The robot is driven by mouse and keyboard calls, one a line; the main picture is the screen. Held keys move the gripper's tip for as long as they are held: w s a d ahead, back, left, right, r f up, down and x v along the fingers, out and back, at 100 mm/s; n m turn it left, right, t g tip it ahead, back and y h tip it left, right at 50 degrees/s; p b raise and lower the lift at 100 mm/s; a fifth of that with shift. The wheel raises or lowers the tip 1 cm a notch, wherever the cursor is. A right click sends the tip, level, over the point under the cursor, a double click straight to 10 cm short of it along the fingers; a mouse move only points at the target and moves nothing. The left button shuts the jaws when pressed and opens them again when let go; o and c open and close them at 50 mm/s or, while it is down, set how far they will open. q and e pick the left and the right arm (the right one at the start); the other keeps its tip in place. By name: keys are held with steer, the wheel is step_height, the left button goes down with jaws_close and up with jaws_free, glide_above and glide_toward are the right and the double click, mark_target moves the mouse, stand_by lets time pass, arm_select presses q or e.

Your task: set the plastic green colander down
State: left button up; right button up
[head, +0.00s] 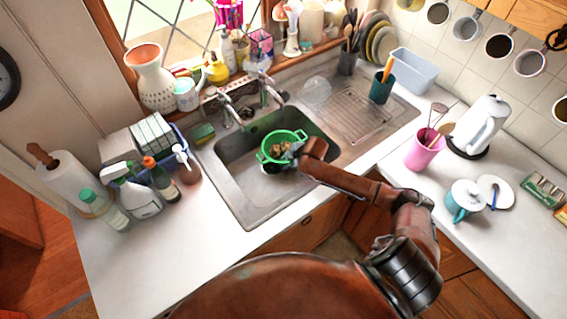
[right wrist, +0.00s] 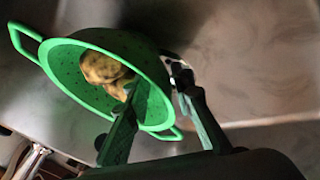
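The green colander (head: 281,146) is over the sink basin, with yellowish-brown pieces of food (head: 281,149) in it. My right gripper (head: 297,151) is at its right side. In the right wrist view the colander (right wrist: 85,62) appears tilted, one loop handle at upper left and the other low beside my fingers. One finger of my right gripper (right wrist: 153,82) is in front of the bowl's inside, the other along its outer wall. A gap shows between the fingertips, and whether they press on the wall is unclear. Whether the colander touches the basin floor is hidden. My left gripper is not in view.
The steel sink (head: 238,185) has bare basin floor left of and in front of the colander. A faucet (head: 231,113) stands behind it, and a drainer rack (head: 355,110) lies to the right. Spray bottles (head: 140,197) stand on the left counter, a pink cup (head: 421,152) on the right.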

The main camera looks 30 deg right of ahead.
steer(key=p+v, duration=0.1)
steer(key=v, duration=0.9)
